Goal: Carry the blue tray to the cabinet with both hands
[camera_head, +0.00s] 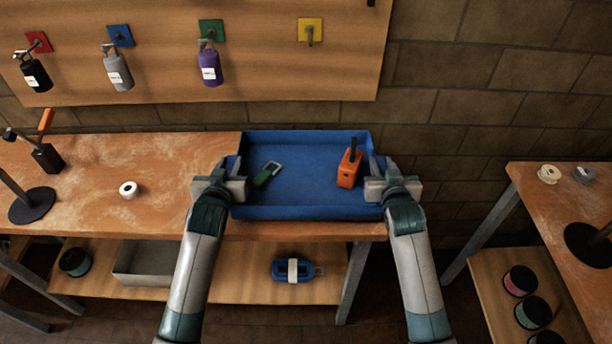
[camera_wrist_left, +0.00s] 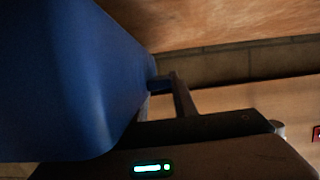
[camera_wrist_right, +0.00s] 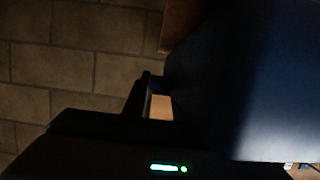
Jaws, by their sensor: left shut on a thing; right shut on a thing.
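The blue tray (camera_head: 300,212) is at the right end of the wooden workbench, between my two grippers in the head view. A green carabiner-like item (camera_head: 267,174) and an orange block with a dark post (camera_head: 348,170) lie in it. My left gripper (camera_head: 236,178) is shut on the tray's left side, and my right gripper (camera_head: 376,178) is shut on its right side. The tray's blue wall fills much of the left wrist view (camera_wrist_left: 70,80) and the right wrist view (camera_wrist_right: 250,80). Whether the tray touches the bench is hard to tell. No cabinet is clearly recognisable.
The workbench (camera_head: 90,190) holds a white ring (camera_head: 128,188) and a dark stand (camera_head: 32,205). Bottles hang on the board (camera_head: 260,60) behind. A lower shelf holds a grey bin (camera_head: 147,262). Another table (camera_head: 560,205) stands right, across a gap.

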